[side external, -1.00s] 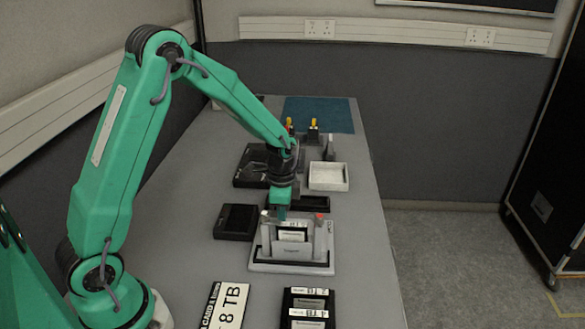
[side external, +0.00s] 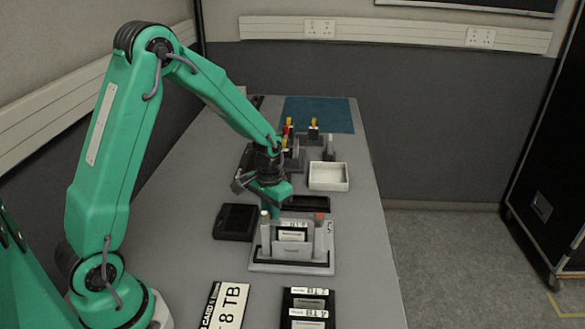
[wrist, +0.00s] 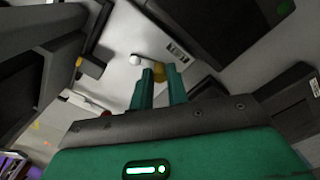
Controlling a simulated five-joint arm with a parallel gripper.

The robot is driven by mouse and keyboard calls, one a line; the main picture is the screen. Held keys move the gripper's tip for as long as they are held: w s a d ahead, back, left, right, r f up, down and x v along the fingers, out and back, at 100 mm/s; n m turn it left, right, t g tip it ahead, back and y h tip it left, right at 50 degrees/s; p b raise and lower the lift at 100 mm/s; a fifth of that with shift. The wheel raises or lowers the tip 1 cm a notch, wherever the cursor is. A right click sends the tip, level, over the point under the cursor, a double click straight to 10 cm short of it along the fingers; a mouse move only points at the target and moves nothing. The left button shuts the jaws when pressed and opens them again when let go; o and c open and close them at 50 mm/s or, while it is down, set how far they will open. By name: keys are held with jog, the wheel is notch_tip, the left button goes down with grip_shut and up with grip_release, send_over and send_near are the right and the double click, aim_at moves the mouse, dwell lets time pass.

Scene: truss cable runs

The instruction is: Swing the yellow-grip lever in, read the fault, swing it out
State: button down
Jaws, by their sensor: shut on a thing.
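The light grey dock (side external: 258,266) stands on the bench with a dark, white-labelled card (side external: 292,235) upright in it. My gripper (side external: 270,208) is low over the dock's back left part in the side view. In the wrist view my gripper's two teal fingers (wrist: 163,86) are closed around the yellow grip (wrist: 160,72), which shows partly between them. A pale rod with a white round end (wrist: 135,60) lies just beyond the grip. The grip is hidden in the side view. I cannot read any fault display.
A red-topped post (side external: 319,217) stands at the dock's right. A black tray (side external: 235,221) lies left of the dock, and a white tray (side external: 328,177) stands behind it. Several yellow-topped items stand farther back.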

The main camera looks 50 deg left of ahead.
jog(key=shift+s+a+n, duration=0.1)
jog(key=shift+s+n, duration=0.15)
jog(key=shift+n, duration=0.7)
jog(key=shift+s+a+n, duration=0.1)
jog(key=shift+s+n, duration=0.15)
jog(key=shift+n, duration=0.7)
jog(key=c, duration=1.4)
grip_release()
jog(key=shift+o, duration=0.2)
jog(key=shift+r, duration=0.1)
notch_tip(320, 180, up, 8)
